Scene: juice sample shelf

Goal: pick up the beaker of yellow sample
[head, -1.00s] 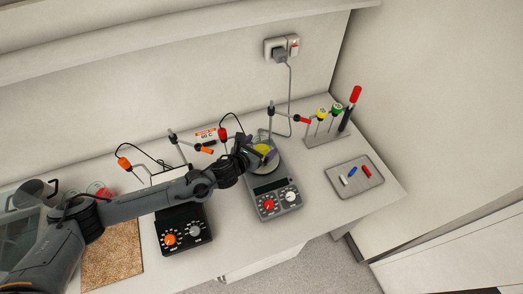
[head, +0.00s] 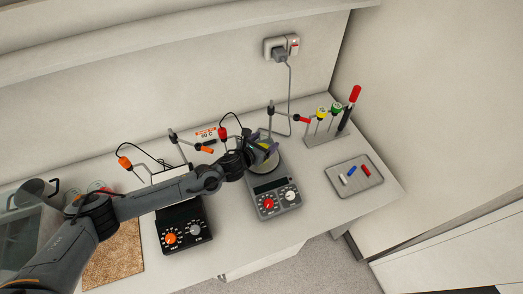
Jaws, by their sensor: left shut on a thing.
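The beaker of yellow sample (head: 265,146) is over the round top of the right-hand hotplate (head: 273,190), mostly hidden by my left gripper (head: 264,152). Only a little yellow shows. My left arm reaches in from the left, and its gripper is shut on the beaker. I cannot tell for sure whether the beaker's base touches the plate. My right gripper is not in view.
A second hotplate (head: 184,226) stands left under my forearm. Clamp stands with orange and red knobs are behind. A tool rack (head: 325,137) and a tray (head: 354,176) with small coloured pieces are at the right. A cork mat (head: 113,257) lies front left.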

